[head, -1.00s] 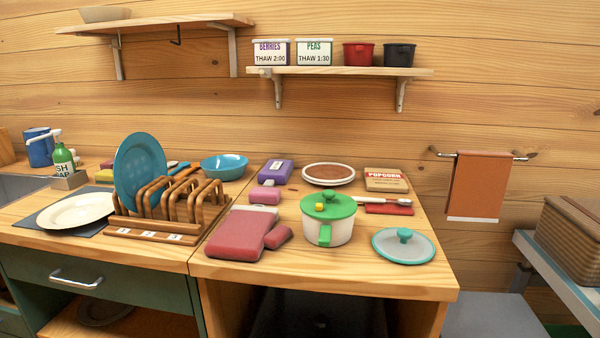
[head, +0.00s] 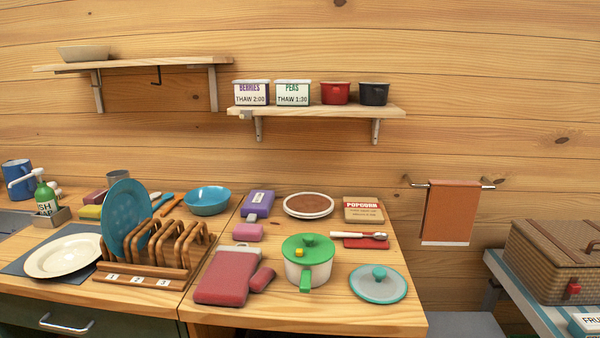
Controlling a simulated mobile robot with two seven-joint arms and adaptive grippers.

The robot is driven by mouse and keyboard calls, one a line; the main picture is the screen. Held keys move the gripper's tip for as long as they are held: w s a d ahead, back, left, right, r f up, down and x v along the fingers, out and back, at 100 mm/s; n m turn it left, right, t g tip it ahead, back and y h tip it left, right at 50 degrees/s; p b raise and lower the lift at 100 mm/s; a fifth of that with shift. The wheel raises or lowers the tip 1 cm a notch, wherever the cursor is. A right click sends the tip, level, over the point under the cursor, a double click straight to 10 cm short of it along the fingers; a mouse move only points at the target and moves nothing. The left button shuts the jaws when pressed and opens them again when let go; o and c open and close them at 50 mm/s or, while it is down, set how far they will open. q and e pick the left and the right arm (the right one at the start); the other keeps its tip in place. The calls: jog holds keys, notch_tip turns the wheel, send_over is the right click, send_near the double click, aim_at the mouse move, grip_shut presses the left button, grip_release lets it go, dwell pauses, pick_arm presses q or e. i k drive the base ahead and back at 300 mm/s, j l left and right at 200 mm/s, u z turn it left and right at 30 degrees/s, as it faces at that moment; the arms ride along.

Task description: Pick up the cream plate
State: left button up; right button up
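The cream plate (head: 64,256) lies flat on a dark grey mat (head: 34,266) on the left counter. Its right edge is close to the wooden dish rack (head: 150,270), which has slots marked with numbers on its front strip. A blue plate (head: 125,212) stands upright in the left end of the rack. A cream bowl or dish (head: 84,53) sits on the upper left shelf. Neither of my grippers shows in the head view.
A green soap bottle (head: 46,197) in a caddy and a blue mug (head: 17,175) stand behind the cream plate. Right of the rack are a red pouch (head: 222,277), a green-lidded pot (head: 307,262) and a teal-rimmed lid (head: 378,285). A wicker basket (head: 553,262) stands far right.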

aim_at(62, 256)
jog(key=u, duration=1.35)
jog(key=i+j+u, duration=0.15)
jog(key=i+u, duration=0.35)
jog(key=i, duration=0.45)
